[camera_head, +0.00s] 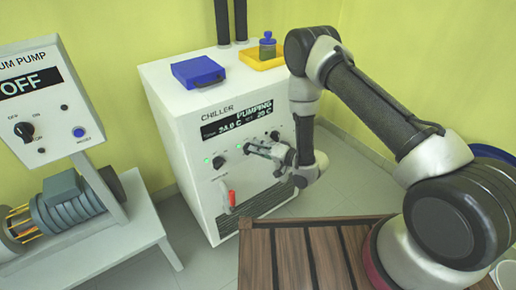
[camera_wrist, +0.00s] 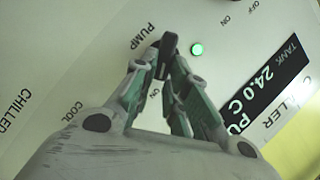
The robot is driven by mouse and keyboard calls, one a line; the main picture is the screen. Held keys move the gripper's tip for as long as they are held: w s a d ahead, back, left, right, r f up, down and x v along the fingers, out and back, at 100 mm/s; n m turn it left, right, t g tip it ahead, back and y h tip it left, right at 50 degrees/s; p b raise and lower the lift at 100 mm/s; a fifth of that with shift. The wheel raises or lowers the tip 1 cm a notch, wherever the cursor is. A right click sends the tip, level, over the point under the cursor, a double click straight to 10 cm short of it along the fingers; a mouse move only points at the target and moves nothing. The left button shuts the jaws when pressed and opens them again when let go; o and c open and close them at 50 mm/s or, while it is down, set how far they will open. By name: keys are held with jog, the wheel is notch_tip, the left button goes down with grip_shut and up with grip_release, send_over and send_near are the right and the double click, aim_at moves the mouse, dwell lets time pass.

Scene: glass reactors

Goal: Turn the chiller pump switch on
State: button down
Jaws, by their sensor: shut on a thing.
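The white chiller (camera_head: 168,108) stands in the middle of the head view. Its display (camera_head: 236,121) reads PUMPING above two temperature readings. My gripper (camera_head: 249,149) is at the chiller's front panel, below the display. In the wrist view, my gripper (camera_wrist: 160,64) is shut on the black pump switch (camera_wrist: 168,44), with a finger on each side of it. The switch sits by the PUMP label, and a lit green lamp (camera_wrist: 197,49) is beside it. In the head view the fingers largely hide this switch.
Another black knob (camera_head: 218,162) and a red-handled valve (camera_head: 231,198) are on the chiller's front. A blue case (camera_head: 198,71) and a yellow tray (camera_head: 246,57) are on top. The vacuum pump panel (camera_head: 82,98) at left reads OFF. A slatted wooden surface (camera_head: 300,257) is in front.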

jog(key=c, duration=1.4)
grip_release()
jog(key=v, duration=1.2)
